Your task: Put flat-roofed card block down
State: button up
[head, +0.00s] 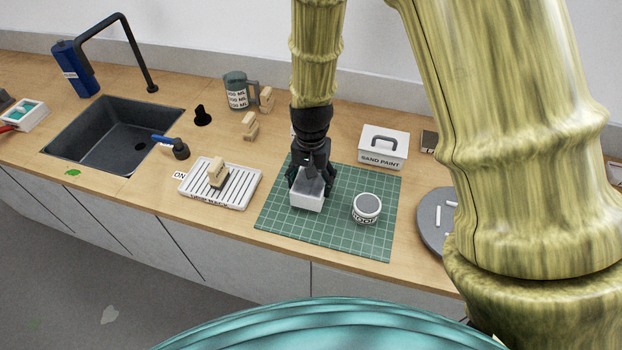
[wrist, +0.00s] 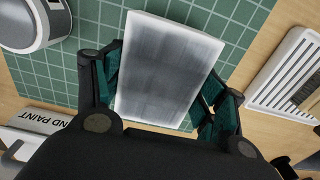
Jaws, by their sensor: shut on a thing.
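The flat-roofed card block (head: 308,200) is a small white box with a grey top. My gripper (head: 313,180) is shut on it from above, over the green cutting mat (head: 270,213). In the wrist view, the block (wrist: 167,70) sits between the two fingers of my gripper (wrist: 160,95), with its grey roof towards the camera. The mat's grid (wrist: 236,20) shows around it. I cannot tell whether the block's base touches the mat.
A round white tub (head: 367,208) stands on the mat, right of the block. A white slatted rack (head: 243,190) with a small block on it lies to the left. A sand paint box (head: 385,147) stands behind. The mat's front left is clear.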

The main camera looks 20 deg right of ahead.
aim_at(311, 181)
jog(key=shift+f, duration=0.3)
jog(key=shift+f, duration=0.15)
jog(key=o, duration=1)
notch_tip(311, 181, up, 12)
jog(key=b, duration=0.3)
dwell(0.3)
jog(key=shift+s, duration=0.1)
dwell(0.3)
